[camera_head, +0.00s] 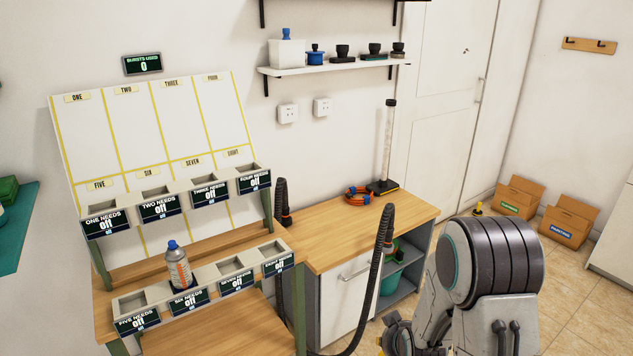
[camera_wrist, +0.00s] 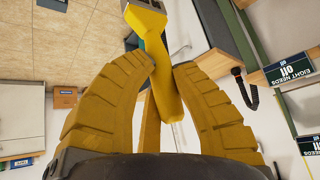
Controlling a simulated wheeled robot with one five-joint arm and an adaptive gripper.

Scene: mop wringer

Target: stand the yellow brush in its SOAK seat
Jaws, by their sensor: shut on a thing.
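The yellow brush (camera_wrist: 162,80) is in my gripper (camera_wrist: 170,78) in the wrist view. In the head view, my grey arm is at the lower right, and the gripper and brush cannot be made out clearly. The rack of seats (camera_head: 237,270) stands at the left in two rows, each with a screen reading "off". No label reading SOAK can be read.
A wooden-topped cabinet (camera_head: 345,232) with an orange coil (camera_head: 358,195) and a black hose (camera_head: 380,270) lies between the rack and my arm. Cardboard boxes (camera_head: 570,222) stand on the floor at right.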

